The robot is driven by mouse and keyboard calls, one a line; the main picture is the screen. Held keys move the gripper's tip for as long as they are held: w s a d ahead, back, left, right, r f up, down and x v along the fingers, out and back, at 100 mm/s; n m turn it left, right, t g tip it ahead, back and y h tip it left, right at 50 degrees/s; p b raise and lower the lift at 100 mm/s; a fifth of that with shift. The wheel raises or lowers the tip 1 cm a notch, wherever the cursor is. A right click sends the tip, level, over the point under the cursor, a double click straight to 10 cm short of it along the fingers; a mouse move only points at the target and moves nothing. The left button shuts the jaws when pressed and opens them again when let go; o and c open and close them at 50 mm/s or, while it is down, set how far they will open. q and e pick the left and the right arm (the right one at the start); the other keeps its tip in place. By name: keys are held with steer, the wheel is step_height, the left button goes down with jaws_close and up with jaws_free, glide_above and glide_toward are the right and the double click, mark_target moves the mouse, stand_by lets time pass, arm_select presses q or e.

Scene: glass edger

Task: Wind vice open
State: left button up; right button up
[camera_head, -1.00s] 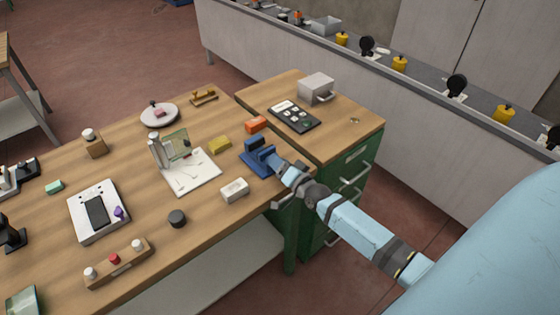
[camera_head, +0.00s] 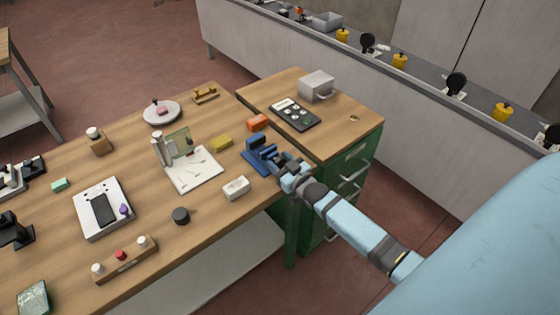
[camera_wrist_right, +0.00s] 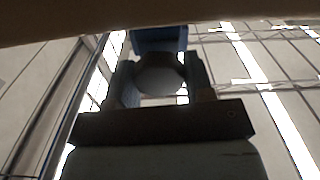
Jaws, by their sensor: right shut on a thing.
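The blue vice (camera_head: 257,152) stands at the right end of the wooden workbench, near its front edge. My right gripper (camera_head: 281,163) reaches it from the front right and is shut at its front end. In the right wrist view, the two fingers stand on either side of a rounded grey part (camera_wrist_right: 160,75), which looks like the vice's handle. A blue part of the vice (camera_wrist_right: 158,40) shows behind it. The gap between the vice's jaws is too small to judge. My left gripper is in neither view.
A white block (camera_head: 236,188), a yellow block (camera_head: 221,143) and an orange block (camera_head: 257,122) lie around the vice. A white board (camera_head: 194,170) with a clear upright sheet lies to its left. A green drawer cabinet (camera_head: 340,185) stands close on the right.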

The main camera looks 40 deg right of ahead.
steer(key=n, duration=0.2)
steer(key=shift+n, duration=0.4)
steer(key=n, duration=0.3)
steer(key=shift+a+f+n, duration=0.1)
steer(key=shift+f+n, duration=0.05)
steer(key=shift+n, duration=0.15)
steer(key=n+b, duration=0.2)
steer(key=n, duration=0.4)
steer(key=shift+f, duration=0.1)
steer(key=n+b, duration=0.3)
steer(key=n, duration=0.3)
steer(key=shift+f+n, duration=0.1)
steer(key=shift+n, duration=0.3)
steer(key=n+b, duration=0.1)
steer(key=n, duration=0.3)
steer(key=shift+n+b, duration=0.6)
steer(key=shift+n, duration=0.8)
steer(key=o, duration=0.9)
